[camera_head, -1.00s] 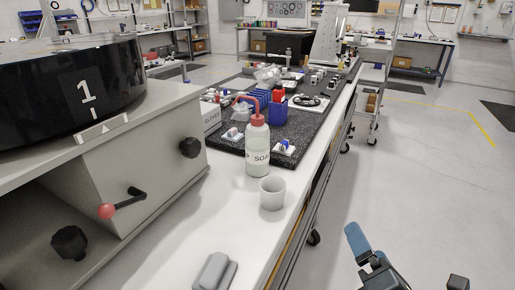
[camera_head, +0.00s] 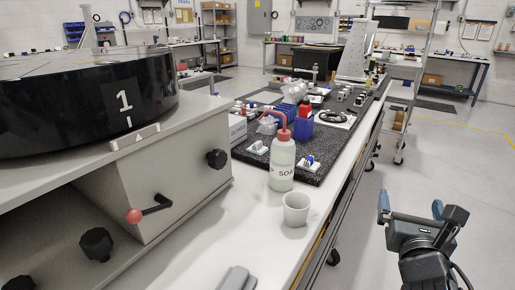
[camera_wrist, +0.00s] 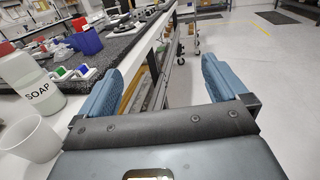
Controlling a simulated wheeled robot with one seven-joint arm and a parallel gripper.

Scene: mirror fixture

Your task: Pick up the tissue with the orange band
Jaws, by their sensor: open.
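I cannot make out a tissue with an orange band in either view. White pads with small coloured pieces on them lie on the black mat (camera_head: 330,133), one near the soap bottle (camera_head: 308,162) and one further left (camera_head: 258,147). A pad with a blue and a green piece also shows in the wrist view (camera_wrist: 75,73). My gripper (camera_head: 411,208) is open and empty, to the right of the bench and out over the floor. In the wrist view its two blue fingers (camera_wrist: 165,88) stand wide apart with nothing between them.
The soap bottle (camera_head: 282,165) with a red cap and the white cup (camera_head: 296,209) stand near the bench edge. A blue bin (camera_head: 300,128) sits on the mat. A black drum (camera_head: 90,100) on a grey housing fills the left. Floor right of the bench is clear.

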